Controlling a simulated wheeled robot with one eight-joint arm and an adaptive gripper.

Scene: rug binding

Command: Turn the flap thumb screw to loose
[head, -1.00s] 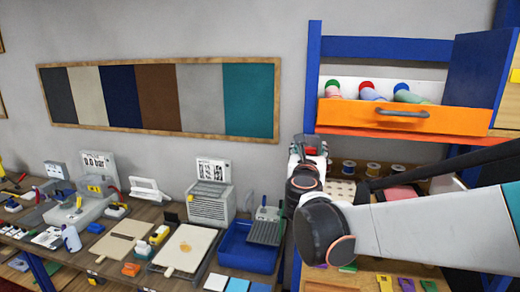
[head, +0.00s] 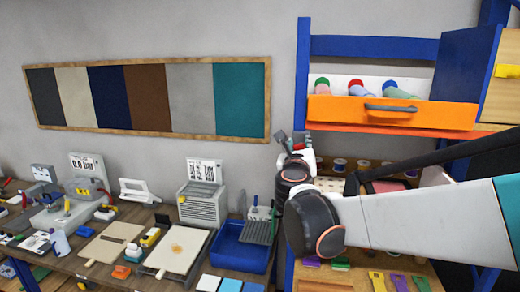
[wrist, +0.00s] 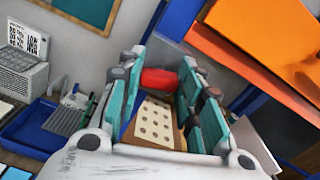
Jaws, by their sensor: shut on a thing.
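My gripper (wrist: 158,88) is shut on a red piece (wrist: 158,80), which spans the gap between the teal finger pads in the wrist view. I cannot tell for sure whether this red piece is the flap thumb screw. A greyish, see-through panel (wrist: 176,52) shows just behind it; I cannot tell whether that is the flap. In the head view my gripper (head: 296,143) is small, at the left post of the blue shelf, and its hold is partly hidden by my arm.
An orange drawer (head: 345,111) with a grey handle sits on the blue shelf, right of my gripper. A holed board (wrist: 155,122) lies below and beyond the fingers. A blue tray (head: 228,252) and a grey device (head: 202,205) stand on the bench at left.

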